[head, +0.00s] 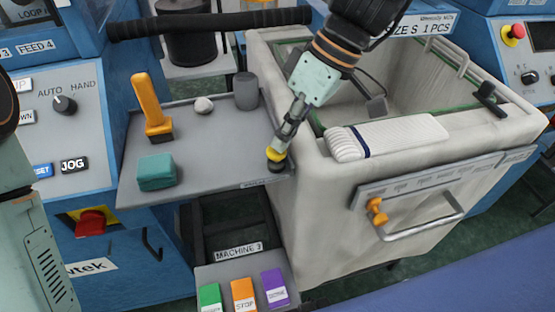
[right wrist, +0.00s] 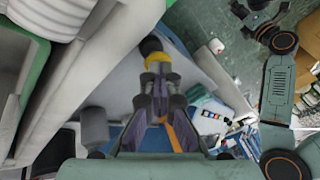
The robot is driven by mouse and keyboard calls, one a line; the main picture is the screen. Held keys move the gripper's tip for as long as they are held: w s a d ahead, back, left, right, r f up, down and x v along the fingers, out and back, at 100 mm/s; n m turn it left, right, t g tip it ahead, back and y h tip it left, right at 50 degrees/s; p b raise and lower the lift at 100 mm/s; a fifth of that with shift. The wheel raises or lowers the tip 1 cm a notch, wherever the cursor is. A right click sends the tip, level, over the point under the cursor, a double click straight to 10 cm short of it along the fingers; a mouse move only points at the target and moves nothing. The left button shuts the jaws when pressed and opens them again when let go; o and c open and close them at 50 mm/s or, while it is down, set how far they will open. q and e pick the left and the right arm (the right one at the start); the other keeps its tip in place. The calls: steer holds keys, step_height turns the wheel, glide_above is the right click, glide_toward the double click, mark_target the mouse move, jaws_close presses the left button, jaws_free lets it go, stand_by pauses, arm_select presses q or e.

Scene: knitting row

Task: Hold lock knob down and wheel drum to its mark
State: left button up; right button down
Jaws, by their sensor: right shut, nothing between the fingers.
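My right gripper (head: 283,140) comes down from the top, shut and empty. Its closed fingertips are at a small yellow knob (head: 275,154) with a dark base at the right front corner of the grey shelf. The knob also shows just beyond the fingers in the right wrist view (right wrist: 153,47). The fingers seem to touch its top; I cannot tell how far down it sits. A black drum-like cylinder (head: 187,42) stands behind the black rail; I cannot tell whether it is the task's drum, and I see no clear mark on it.
The grey shelf (head: 215,150) holds an orange-handled tool (head: 150,105), a teal block (head: 156,172), a grey cylinder (head: 245,90) and a pale lump (head: 204,105). A canvas bin (head: 300,200) with folded white cloth (head: 392,137) stands right beside the shelf. A black rail (head: 215,23) crosses behind.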

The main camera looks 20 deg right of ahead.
steer(key=shift+f, duration=0.35)
steer(key=shift+r, duration=0.1)
steer(key=shift+r, duration=0.2)
steer(key=shift+r+p, duration=2.4)
steer(key=shift+r, duration=0.45)
steer(key=shift+f, duration=0.1)
